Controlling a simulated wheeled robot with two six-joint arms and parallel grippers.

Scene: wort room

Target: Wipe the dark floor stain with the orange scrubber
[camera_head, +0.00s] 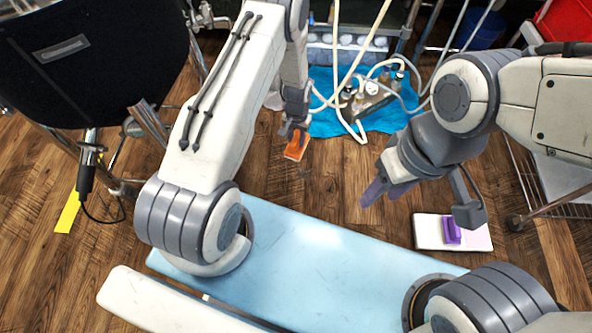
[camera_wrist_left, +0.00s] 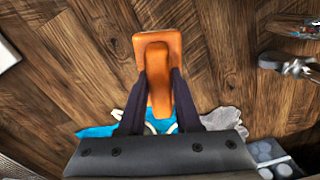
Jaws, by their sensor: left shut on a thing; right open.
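The orange scrubber (camera_head: 296,150) is in my left gripper (camera_head: 297,134), over the wood floor in the middle of the head view. In the left wrist view, the scrubber (camera_wrist_left: 158,45) has its handle between the two dark fingers of the left gripper (camera_wrist_left: 159,88), and its flat pad points away. I cannot tell whether the pad touches the floor. I cannot clearly tell the dark stain from the dark wood grain in either view. My right gripper (camera_head: 374,188) is open and empty above the floor, right of the scrubber.
A blue cloth (camera_head: 330,122) with hoses and bottles lies behind the scrubber. A purple-handled tool (camera_head: 452,231) sits on a white tray (camera_head: 428,232) at right. A large black vessel (camera_head: 95,60) stands at left, near a yellow strip (camera_head: 68,212). Floor around the scrubber is open.

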